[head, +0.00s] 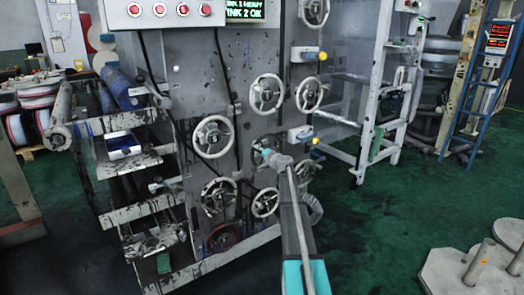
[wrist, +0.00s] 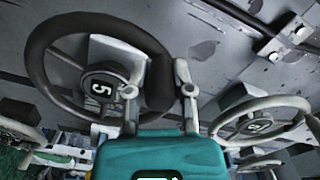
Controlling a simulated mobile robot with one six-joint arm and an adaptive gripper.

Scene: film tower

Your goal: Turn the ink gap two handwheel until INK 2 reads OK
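The display (head: 231,10) at the top of the press reads INK 2 OK on its lower line and INK 1 HEAVY above. My gripper (head: 268,155) is at a handwheel in the middle of the press face, which it partly covers. In the wrist view, a dark-rimmed handwheel (wrist: 45,45) with a hub mark like a 5 fills the left. The fingers of my gripper (wrist: 160,80) stand apart on either side of its rim. Whether they press on the rim cannot be told. The wheel's gap name is not readable.
Other pale handwheels surround my gripper, such as one at the left (head: 213,136) and one above (head: 267,93). Another handwheel (wrist: 260,122) stands close on the right in the wrist view. Shelves (head: 130,165) stick out at the left. Green floor (head: 400,225) is open at the right.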

